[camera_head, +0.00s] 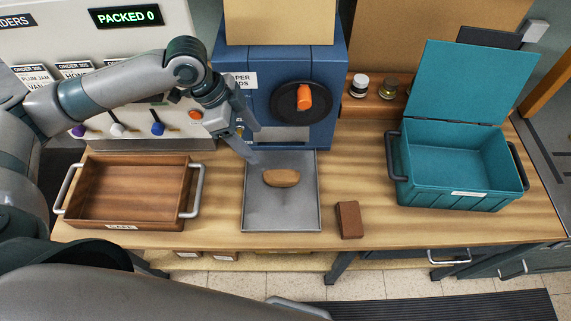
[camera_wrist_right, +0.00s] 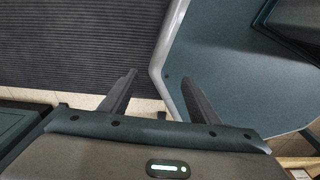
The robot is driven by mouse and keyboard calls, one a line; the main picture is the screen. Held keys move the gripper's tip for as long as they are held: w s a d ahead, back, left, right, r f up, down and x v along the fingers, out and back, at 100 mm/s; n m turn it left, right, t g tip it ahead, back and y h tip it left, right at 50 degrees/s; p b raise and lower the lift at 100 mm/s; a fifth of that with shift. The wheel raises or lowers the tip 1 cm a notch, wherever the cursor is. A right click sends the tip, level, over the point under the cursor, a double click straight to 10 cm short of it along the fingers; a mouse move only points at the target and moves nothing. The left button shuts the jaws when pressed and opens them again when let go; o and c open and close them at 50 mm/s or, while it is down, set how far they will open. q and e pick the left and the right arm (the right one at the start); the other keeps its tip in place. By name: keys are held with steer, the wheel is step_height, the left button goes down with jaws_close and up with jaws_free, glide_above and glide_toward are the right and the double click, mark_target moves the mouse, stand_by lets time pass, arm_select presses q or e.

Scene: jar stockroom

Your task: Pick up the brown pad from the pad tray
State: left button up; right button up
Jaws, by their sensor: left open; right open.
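The brown pad (camera_head: 281,177) lies on the grey metal pad tray (camera_head: 281,213) in the middle of the bench, in the head view. My left gripper (camera_head: 252,150) is open, just above and to the left of the pad, near the tray's back left corner. It appears apart from the pad. My right gripper (camera_wrist_right: 160,98) is open and empty in the right wrist view, over the floor and away from the bench top. The right gripper does not show clearly in the head view.
A blue dispenser (camera_head: 335,110) with an orange knob stands behind the tray. A brown block (camera_head: 349,219) lies right of the tray. A wooden crate (camera_head: 130,215) is at left, an open teal bin (camera_head: 460,200) at right. Small jars (camera_head: 360,86) stand at the back.

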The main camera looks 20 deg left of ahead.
arm_select(q)
steer(key=p, duration=0.4)
glide_above(281, 174)
steer(key=a, duration=0.3)
steer(key=f, duration=1)
steer(key=shift+s+d, duration=0.15)
steer(key=shift+d, duration=0.1)
steer(key=shift+d+f, duration=0.2)
steer(key=shift+f, duration=0.35)
arm_select(e)
steer(key=shift+s+d+r, duration=0.1)
steer(key=shift+r, duration=0.85)
steer(key=shift+s+d+r, duration=0.1)
steer(key=shift+r, duration=0.85)
arm_select(q)
steer(key=shift+d+f+p, duration=0.2)
steer(key=shift+p, duration=0.1)
steer(key=p+x, duration=0.2)
steer(key=x, duration=0.1)
steer(key=shift+s+d+f, duration=0.1)
steer(key=shift+d+f, duration=0.15)
steer(key=shift+f, duration=0.05)
steer(key=shift+d+f, duration=0.1)
steer(key=shift+f, duration=0.35)
arm_select(e)
step_height(281, 174, up, 3)
steer(key=shift+a+f, duration=0.1)
steer(key=shift+a, duration=0.05)
